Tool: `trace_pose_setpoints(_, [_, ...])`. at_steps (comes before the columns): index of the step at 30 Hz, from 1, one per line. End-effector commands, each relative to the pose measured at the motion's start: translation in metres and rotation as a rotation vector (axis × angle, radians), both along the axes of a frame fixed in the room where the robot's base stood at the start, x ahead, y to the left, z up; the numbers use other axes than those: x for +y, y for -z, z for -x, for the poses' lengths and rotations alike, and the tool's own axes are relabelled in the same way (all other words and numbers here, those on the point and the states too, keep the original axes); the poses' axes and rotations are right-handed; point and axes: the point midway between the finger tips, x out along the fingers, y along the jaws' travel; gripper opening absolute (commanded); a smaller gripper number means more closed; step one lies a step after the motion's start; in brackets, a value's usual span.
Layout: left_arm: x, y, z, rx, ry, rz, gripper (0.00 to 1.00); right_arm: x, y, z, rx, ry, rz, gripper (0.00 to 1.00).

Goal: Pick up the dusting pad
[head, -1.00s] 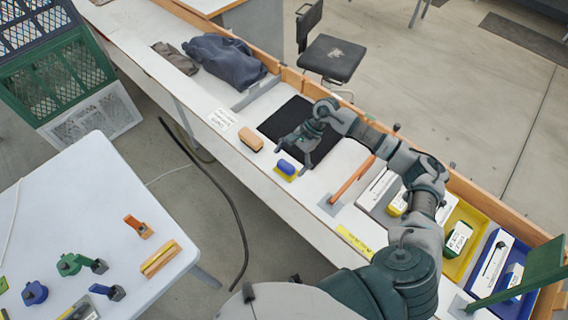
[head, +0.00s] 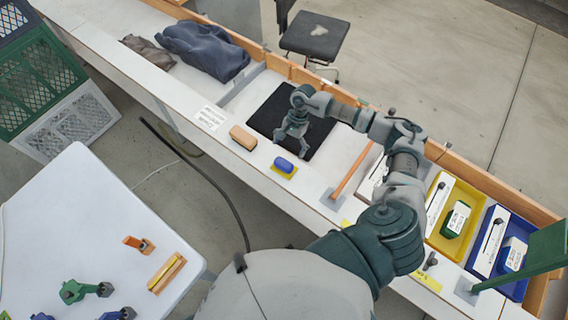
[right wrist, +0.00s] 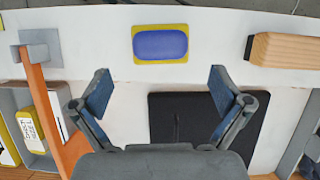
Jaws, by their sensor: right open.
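A pad with a blue top on a yellow base (head: 284,166) lies flat near the front edge of the white bench; I take it as the dusting pad. It shows whole at the top middle of the right wrist view (right wrist: 160,43). My right gripper (head: 290,146) is open and empty, with its fingers pointing down over the black mat's front part. In the right wrist view its two fingers (right wrist: 160,88) stand wide apart, with the pad beyond them and between their lines. They do not touch it. My left gripper is not in view.
A wooden block with a dark side (head: 243,137) lies left of the pad. The black mat (head: 262,117) is behind. An orange bar on a grey plate (head: 350,172) stands to the right. Yellow (head: 478,205) and blue trays lie farther right. White bench is bare around the pad.

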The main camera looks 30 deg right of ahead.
Motion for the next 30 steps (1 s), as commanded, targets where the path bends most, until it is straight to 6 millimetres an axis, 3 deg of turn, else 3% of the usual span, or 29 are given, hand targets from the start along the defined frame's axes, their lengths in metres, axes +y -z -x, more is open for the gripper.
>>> trace_pose_setpoints(10, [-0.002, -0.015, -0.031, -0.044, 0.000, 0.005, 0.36, 0.013, 0.031, 0.008, 0.002, 0.002, -0.001, 1.00])
trace_pose_setpoints(18, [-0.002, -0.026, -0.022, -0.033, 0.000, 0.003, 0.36, 0.026, 0.066, 0.014, 0.000, 0.001, -0.002, 1.00])
trace_pose_setpoints(25, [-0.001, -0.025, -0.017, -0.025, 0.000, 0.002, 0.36, 0.026, 0.069, 0.014, -0.002, 0.001, -0.001, 1.00])
trace_pose_setpoints(26, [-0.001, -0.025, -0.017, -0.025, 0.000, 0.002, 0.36, 0.026, 0.069, 0.014, -0.002, 0.001, -0.001, 0.97])
trace_pose_setpoints(30, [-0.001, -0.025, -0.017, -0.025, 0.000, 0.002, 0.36, 0.026, 0.069, 0.014, -0.002, 0.001, -0.001, 0.62])
